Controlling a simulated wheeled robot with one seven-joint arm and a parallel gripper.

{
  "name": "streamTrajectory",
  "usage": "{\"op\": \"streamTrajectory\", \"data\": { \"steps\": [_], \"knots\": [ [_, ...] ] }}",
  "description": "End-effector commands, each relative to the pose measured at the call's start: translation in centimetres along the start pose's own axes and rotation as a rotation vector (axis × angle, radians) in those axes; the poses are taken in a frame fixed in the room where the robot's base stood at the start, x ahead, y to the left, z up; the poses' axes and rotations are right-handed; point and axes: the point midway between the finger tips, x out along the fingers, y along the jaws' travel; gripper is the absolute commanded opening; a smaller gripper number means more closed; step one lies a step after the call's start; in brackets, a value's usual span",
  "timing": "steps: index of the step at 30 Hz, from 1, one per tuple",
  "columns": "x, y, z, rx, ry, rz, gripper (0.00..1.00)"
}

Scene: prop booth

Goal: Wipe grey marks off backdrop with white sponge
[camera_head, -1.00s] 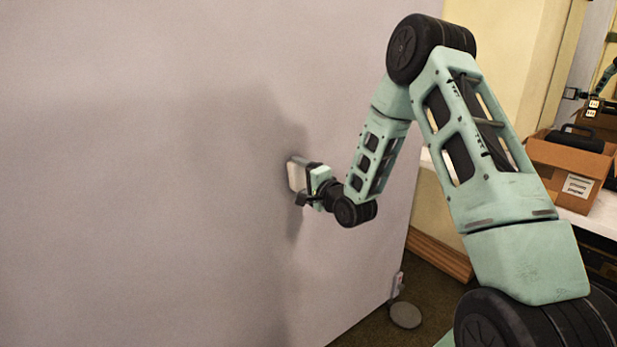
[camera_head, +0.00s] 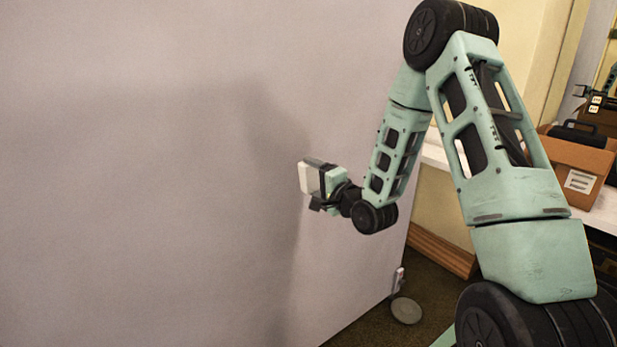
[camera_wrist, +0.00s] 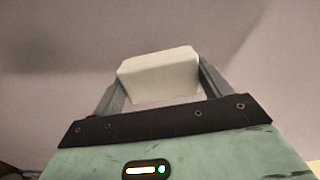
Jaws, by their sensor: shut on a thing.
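My gripper (camera_head: 316,181) is shut on the white sponge (camera_head: 305,178), which it holds out toward the backdrop. The wrist view shows the sponge (camera_wrist: 158,78) between the two fingers of my gripper (camera_wrist: 158,88). The backdrop (camera_head: 130,200) is a large pale grey-mauve upright panel filling the left and middle of the head view. I cannot tell for certain whether the sponge touches it; a gap seems to lie between them. A soft dark shadow of my arm falls on the panel. I can make out no distinct grey marks apart from the shadow.
A cardboard box (camera_head: 577,168) with a black case on it stands on a white counter (camera_head: 600,218) at the right. A round grey foot (camera_head: 406,311) is on the dark floor by the panel's lower right edge. A wooden baseboard (camera_head: 440,252) runs behind.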

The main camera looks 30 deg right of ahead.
Motion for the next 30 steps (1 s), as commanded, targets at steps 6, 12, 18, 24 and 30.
{"op": "streamTrajectory", "data": {
  "steps": [6, 12, 18, 24, 30],
  "knots": [
    [-0.4, -0.1, 0.0, 0.000, 0.000, -0.001, 0.58],
    [-0.5, 0.0, 0.0, 0.000, 0.001, -0.001, 0.58],
    [-1.7, 0.1, -0.1, 0.000, 0.002, 0.000, 0.58],
    [-3.3, 0.0, -0.1, 0.000, 0.001, 0.000, 0.58],
    [-3.4, 0.0, 0.0, 0.000, 0.001, -0.001, 0.58]
  ]
}}
